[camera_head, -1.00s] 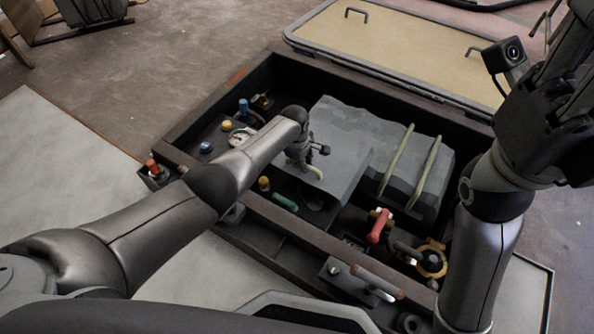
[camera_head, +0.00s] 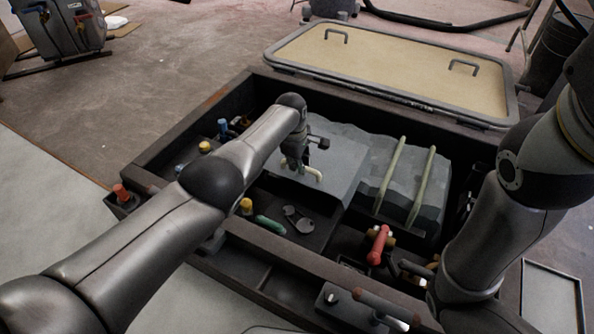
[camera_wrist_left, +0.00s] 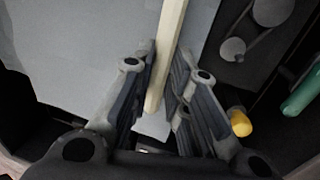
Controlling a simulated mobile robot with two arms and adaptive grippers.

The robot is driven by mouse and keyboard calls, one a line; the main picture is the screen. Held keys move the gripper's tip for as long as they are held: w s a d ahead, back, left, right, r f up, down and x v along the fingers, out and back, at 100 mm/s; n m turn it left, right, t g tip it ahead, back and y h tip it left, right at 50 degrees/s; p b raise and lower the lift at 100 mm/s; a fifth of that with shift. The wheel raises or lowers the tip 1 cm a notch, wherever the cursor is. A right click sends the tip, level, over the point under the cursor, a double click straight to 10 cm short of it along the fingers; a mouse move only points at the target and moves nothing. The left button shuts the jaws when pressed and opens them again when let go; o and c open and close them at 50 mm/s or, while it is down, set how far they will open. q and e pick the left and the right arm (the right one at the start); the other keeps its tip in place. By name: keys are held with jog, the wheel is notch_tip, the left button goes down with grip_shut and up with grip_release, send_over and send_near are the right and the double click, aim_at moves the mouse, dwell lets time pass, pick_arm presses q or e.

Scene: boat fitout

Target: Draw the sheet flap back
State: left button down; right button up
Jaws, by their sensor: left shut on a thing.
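A grey sheet flap (camera_head: 335,165) lies over the middle of a dark open bay, with its front edge hanging slightly raised. A pale bar handle (camera_head: 314,174) sits on the flap near its left side. My left gripper (camera_head: 295,160) is at this handle. In the left wrist view, the pale bar (camera_wrist_left: 165,50) lies between the fingers of my left gripper (camera_wrist_left: 162,72), with grey sheet (camera_wrist_left: 85,45) behind it. The fingers are shut on the bar.
A grey block with two pale straps (camera_head: 405,180) stands right of the flap. A red-handled valve (camera_head: 378,245), a green cylinder (camera_head: 270,224), a yellow knob (camera_head: 246,205) and grey discs (camera_head: 299,220) sit in the bay. A beige hatch panel (camera_head: 390,60) lies behind.

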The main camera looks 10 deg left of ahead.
pick_arm(q)
jog(key=shift+w, duration=0.1)
dwell(0.4)
jog(key=c, duration=1.4)
grip_release()
jog(key=shift+r, duration=0.1)
jog(key=shift+r, duration=0.6)
jog(key=r, duration=0.3)
jog(key=s+r, duration=0.1)
jog(key=r, duration=0.3)
jog(key=s+r, duration=0.1)
jog(key=r, duration=0.2)
jog(key=shift+s+a+r, duration=0.1)
jog(key=shift+a+r, duration=0.1)
jog(key=shift+a, duration=0.2)
